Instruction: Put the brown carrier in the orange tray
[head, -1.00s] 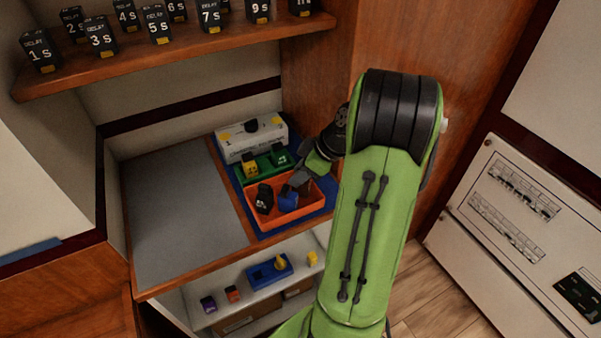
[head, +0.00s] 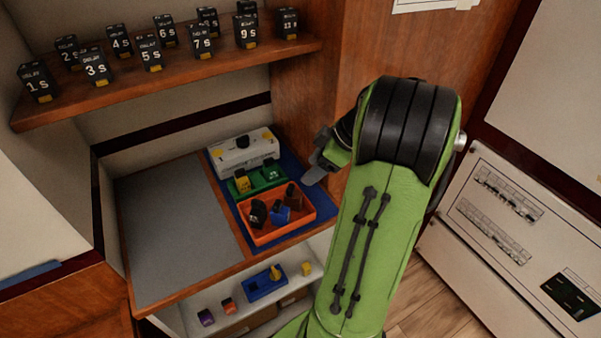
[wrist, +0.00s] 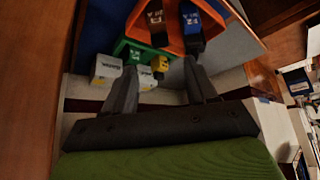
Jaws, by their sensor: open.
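The brown carrier (head: 293,195) stands in the right part of the orange tray (head: 262,240), beside a blue carrier (head: 281,214) and a black one (head: 257,213). In the wrist view the brown carrier (wrist: 156,24) shows within the orange tray (wrist: 176,46), with the blue carrier (wrist: 190,22) to its right. My gripper (head: 314,176) is to the right of the trays, above the blue mat, apart from the brown carrier. In the wrist view my gripper (wrist: 160,76) has its fingers spread with nothing between them.
A green tray (head: 259,180) with a yellow and a green piece sits behind the orange tray, before a white box (head: 243,152). Numbered black relays stand on the upper shelf (head: 170,70). A blue tray (head: 266,286) is on the lower shelf. The grey worktop (head: 180,225) is clear.

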